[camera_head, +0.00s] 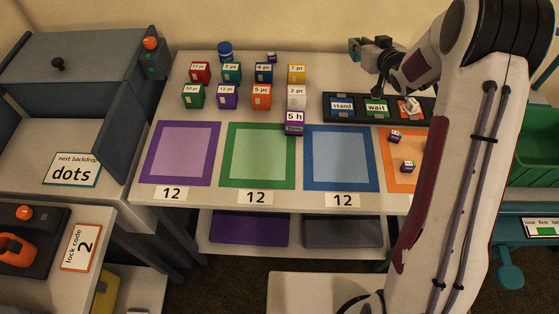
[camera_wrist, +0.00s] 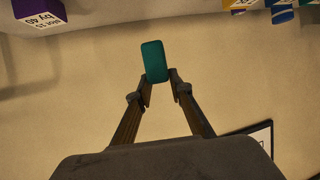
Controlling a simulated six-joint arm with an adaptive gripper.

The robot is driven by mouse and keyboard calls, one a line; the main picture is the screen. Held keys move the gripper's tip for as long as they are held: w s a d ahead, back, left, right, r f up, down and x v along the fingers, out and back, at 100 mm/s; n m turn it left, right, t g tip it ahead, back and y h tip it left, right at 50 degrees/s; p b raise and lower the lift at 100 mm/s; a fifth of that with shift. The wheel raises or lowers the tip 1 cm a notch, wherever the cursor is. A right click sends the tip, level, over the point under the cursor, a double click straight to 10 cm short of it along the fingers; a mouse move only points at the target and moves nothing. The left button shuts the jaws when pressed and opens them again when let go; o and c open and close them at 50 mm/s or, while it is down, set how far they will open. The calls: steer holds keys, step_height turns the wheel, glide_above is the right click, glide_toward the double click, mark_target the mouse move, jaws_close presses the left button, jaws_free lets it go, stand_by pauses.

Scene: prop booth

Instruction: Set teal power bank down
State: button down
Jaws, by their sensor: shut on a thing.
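The teal power bank (camera_wrist: 154,60) is held between the fingertips of my gripper (camera_wrist: 162,84) in the wrist view. It is a small rounded slab that sticks out past the fingertips. In the head view the power bank (camera_head: 354,46) shows as a small teal shape at the left end of my gripper (camera_head: 362,44). My gripper is shut on it, above the back of the table (camera_head: 330,75) near the wall. The fingertips hide part of its lower end.
A black tray with stand and wait cards (camera_head: 375,119) lies below my gripper. Left of it stand several coloured price blocks (camera_head: 263,73) and a blue-capped jar (camera_head: 225,52). Purple, green (camera_head: 235,176), blue (camera_head: 311,180) and orange mats line the front. My arm covers part of the orange mat.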

steer(key=s+a+n+g+y, duration=0.5)
steer(key=s+a+n+y, duration=0.3)
steer(key=s+a, duration=0.6)
steer(key=s+a+n+g+y, duration=0.1)
steer(key=s+a+n+g, duration=0.2)
steer(key=s, duration=0.6)
steer(key=s+a+n+g+y, duration=0.1)
steer(key=s+a+n+g, duration=0.2)
steer(key=s, duration=0.7)
steer(key=shift+a+f+n+g, duration=0.35)
steer(key=shift+n+g, duration=0.25)
steer(key=shift+g, duration=0.4)
steer(key=shift+f, duration=2.9)
steer(key=shift+f, duration=0.1)
steer(key=shift+f, duration=2)
steer(key=shift+f, duration=0.1)
